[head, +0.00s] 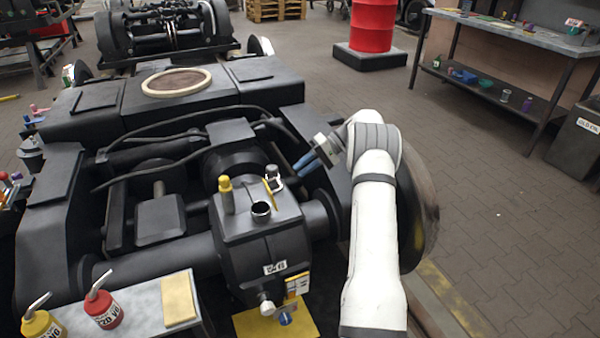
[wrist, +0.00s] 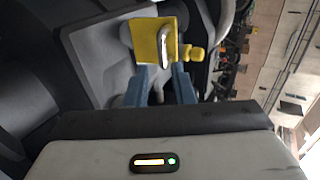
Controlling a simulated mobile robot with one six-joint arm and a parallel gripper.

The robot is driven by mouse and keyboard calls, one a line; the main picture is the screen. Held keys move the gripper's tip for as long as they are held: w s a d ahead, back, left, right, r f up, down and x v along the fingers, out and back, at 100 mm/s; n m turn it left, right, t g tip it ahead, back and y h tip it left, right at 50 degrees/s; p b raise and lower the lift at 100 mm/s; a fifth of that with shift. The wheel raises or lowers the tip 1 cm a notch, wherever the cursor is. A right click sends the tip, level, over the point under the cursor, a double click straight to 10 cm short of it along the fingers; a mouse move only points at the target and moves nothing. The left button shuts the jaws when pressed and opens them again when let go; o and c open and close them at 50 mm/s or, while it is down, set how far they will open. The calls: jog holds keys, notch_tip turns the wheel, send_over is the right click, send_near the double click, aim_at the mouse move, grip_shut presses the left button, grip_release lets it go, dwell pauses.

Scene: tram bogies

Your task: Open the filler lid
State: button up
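The filler lid (head: 269,191) is a yellow plate with a grey handle, standing steeply up behind the filler neck (head: 261,212) on the dark gearbox housing. The neck's dark round mouth shows uncovered. In the wrist view the lid (wrist: 148,50) shows its yellow face and grey handle (wrist: 164,47), just beyond my fingertips. My gripper (head: 306,166) is to the right of and behind the lid in the head view, apart from it. In the wrist view its blue fingers (wrist: 160,84) are spread with nothing between them. The lid's hinge is too small to make out.
A yellow plug (head: 226,195) stands on the housing left of the neck; its knob also shows in the wrist view (wrist: 193,54). Cables and dark bogie frame surround the housing. A front bench (head: 150,300) holds a red oil can (head: 104,309) and a yellow one (head: 42,326).

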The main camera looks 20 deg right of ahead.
aim_at(276, 191)
jog(key=s+d+f+m+t+y+b, duration=0.1)
jog(key=s+d+m+t+y+b, duration=0.1)
jog(key=t, duration=0.1)
jog(key=s+f+m+t+b, duration=0.1)
jog(key=t, duration=0.1)
jog(key=shift+s+d+f+y+b, duration=0.35)
jog(key=shift+s+d+y, duration=0.05)
grip_shut()
jog(key=s+d+f+m+t+h+b, duration=0.1)
jog(key=s+d+f+m+t+b, duration=0.2)
jog(key=m+t, duration=0.35)
jog(key=w+a+r+b, duration=0.1)
jog(key=w+a, duration=0.4)
jog(key=a, duration=0.5)
jog(key=shift+w+r+n+t+b, duration=0.2)
jog(key=shift+n+t+b, duration=0.2)
jog(key=shift+b, duration=0.3)
jog(key=shift+a, duration=0.1)
